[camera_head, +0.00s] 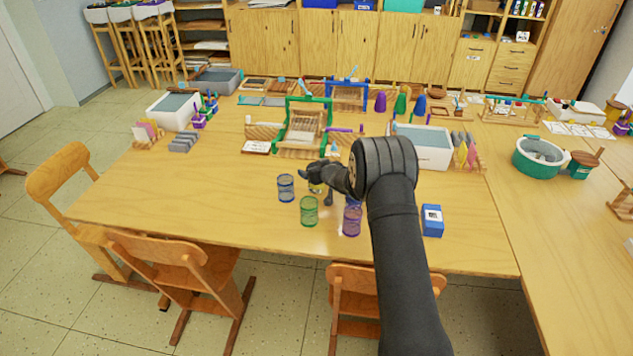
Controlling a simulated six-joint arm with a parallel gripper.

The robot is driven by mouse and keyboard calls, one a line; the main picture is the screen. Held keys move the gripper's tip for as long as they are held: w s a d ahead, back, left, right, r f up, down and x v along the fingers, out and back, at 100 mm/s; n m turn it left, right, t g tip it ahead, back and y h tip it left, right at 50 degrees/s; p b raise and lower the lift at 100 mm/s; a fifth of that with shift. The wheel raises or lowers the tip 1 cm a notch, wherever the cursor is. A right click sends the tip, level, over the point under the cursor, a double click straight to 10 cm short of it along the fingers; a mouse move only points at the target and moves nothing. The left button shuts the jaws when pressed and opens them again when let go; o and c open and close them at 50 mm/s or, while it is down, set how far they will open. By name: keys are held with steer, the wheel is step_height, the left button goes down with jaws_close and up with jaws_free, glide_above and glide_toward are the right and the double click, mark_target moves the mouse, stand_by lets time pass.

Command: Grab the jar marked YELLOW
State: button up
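Several small see-through jars stand on the wooden table (150,195). A blue jar (286,188) is at the left, a green jar (309,212) is at the front, and a purple jar (352,220) is at the right, partly beside my arm. A yellowish jar (316,188) shows only in part behind the green one, just under my gripper. No label writing is readable. My gripper (317,177) is dark and small here, at the top of the yellowish jar. I cannot tell whether its fingers touch the jar or how far apart they are.
A blue box (432,221) with a white label stands right of my arm. A green-framed loom (303,128) and a white bin (424,147) stand behind the jars. The table left of the jars is clear. Chairs (182,262) stand along the front edge.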

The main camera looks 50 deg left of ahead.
steer(key=c, duration=1.6)
